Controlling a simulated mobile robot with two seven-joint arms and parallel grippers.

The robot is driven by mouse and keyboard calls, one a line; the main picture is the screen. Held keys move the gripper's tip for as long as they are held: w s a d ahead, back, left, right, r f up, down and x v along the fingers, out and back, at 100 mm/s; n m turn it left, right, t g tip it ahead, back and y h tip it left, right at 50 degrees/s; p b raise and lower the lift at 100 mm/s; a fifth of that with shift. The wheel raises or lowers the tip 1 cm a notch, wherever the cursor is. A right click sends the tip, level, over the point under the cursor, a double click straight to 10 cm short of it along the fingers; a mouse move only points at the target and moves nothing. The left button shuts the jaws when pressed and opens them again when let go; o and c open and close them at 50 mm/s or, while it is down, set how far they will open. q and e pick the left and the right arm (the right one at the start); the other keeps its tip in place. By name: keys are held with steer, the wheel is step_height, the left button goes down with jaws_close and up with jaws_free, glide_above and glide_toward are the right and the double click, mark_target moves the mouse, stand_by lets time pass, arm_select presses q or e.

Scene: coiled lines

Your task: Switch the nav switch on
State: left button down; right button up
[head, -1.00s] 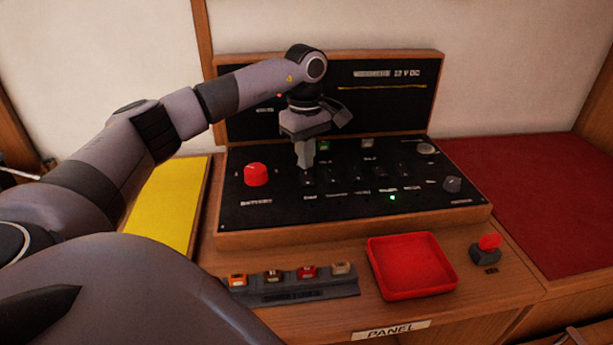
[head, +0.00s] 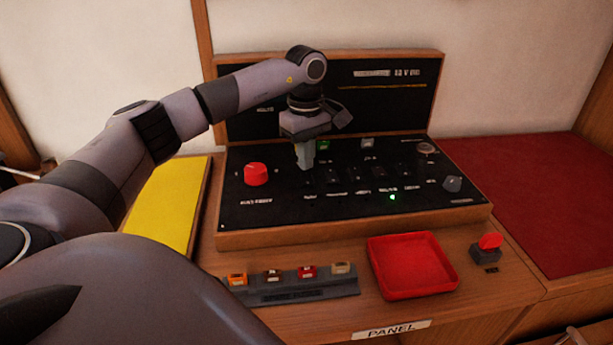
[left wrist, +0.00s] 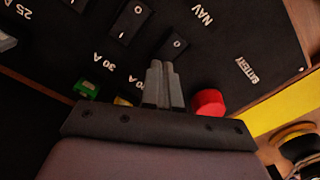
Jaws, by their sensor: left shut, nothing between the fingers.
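The nav switch (left wrist: 174,46) is a black rocker beside the white NAV label in the left wrist view. Its "0" end shows; its other end is hidden behind my fingertips. In the head view it is the leftmost switch of the row (head: 308,184), just below the fingers. My left gripper (head: 305,165) points down over the panel, shut and empty. My right gripper is not in view.
The black panel (head: 260,215) has a red battery knob (head: 256,174) left of the gripper, more rockers to the right, a lit green lamp (head: 392,197) and a grey knob (head: 452,184). In front are a fuse strip (head: 290,292), a red tray (head: 412,292) and a red-topped button (head: 489,242).

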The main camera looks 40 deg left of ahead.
mark_target(306, 173)
arm_select(q)
steer(key=shift+f+b, duration=0.4)
steer(key=shift+f, duration=0.5)
stand_by(0.3)
step_height(306, 173, up, 5)
steer(key=p, duration=0.4)
steer(key=shift+p, duration=0.4)
steer(key=shift+r+p, duration=0.7)
steer(key=shift+r, duration=0.4)
steer(key=shift+f, duration=0.1)
